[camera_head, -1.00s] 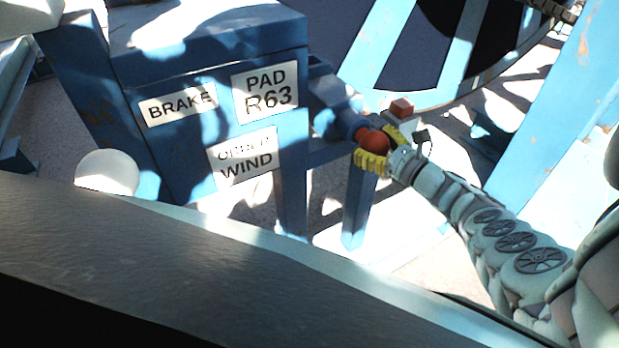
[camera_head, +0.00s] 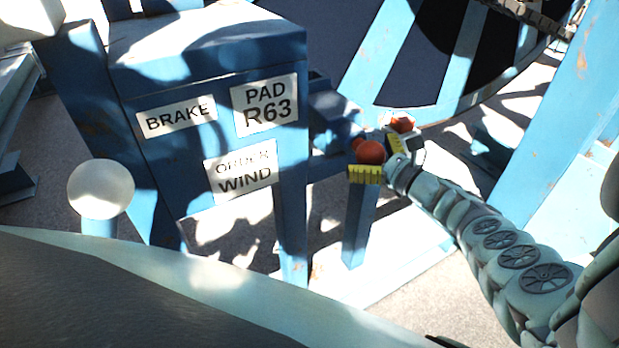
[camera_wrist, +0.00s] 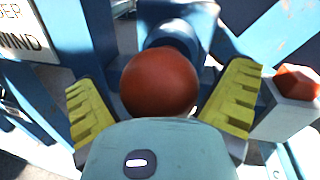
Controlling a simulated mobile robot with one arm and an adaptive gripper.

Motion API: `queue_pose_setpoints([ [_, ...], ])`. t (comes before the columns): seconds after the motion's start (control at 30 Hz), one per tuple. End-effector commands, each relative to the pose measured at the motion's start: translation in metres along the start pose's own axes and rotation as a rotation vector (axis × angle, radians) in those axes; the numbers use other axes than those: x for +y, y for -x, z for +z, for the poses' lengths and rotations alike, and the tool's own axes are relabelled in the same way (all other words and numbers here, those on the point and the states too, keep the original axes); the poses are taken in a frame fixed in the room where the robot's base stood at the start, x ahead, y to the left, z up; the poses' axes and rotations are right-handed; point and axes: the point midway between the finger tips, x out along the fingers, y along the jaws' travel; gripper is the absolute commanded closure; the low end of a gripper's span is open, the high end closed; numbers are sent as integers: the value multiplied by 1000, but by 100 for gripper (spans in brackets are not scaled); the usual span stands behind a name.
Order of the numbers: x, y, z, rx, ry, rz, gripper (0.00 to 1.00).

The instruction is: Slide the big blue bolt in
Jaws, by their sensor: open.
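The big blue bolt shows as a blue cylinder (camera_wrist: 172,38) in the wrist view, with a red ball knob (camera_wrist: 160,82) at its near end. The knob (camera_head: 370,152) also shows in the head view, at the right side of the blue brake box. My gripper (camera_head: 379,160) is open, with its yellow ridged fingers on either side of the knob. In the wrist view, gaps show between the knob and both fingers of my gripper (camera_wrist: 158,102). My palm hides the knob's near underside. How far the bolt sits in its housing is unclear.
The blue box (camera_head: 210,60) carries signs reading BRAKE, PAD R63 and ORDER WIND. A red hexagonal piece on a pale block (camera_wrist: 298,82) stands close to my right finger in the wrist view. A white ball-topped post (camera_head: 100,190) is at left. Blue reel spokes are behind.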

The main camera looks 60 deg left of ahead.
Motion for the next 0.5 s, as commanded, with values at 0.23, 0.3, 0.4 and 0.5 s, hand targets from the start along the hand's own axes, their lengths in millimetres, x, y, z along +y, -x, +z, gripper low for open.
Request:
queue_pose_setpoints([
  [0.23, -1, 3, -1, 0, -3, -4, 0],
  [0.3, -2, 7, -1, 2, -5, -6, 0],
  [0.4, -1, 13, -3, 3, -10, -7, 0],
  [0.5, -1, 19, -3, 2, -13, -8, 0],
])
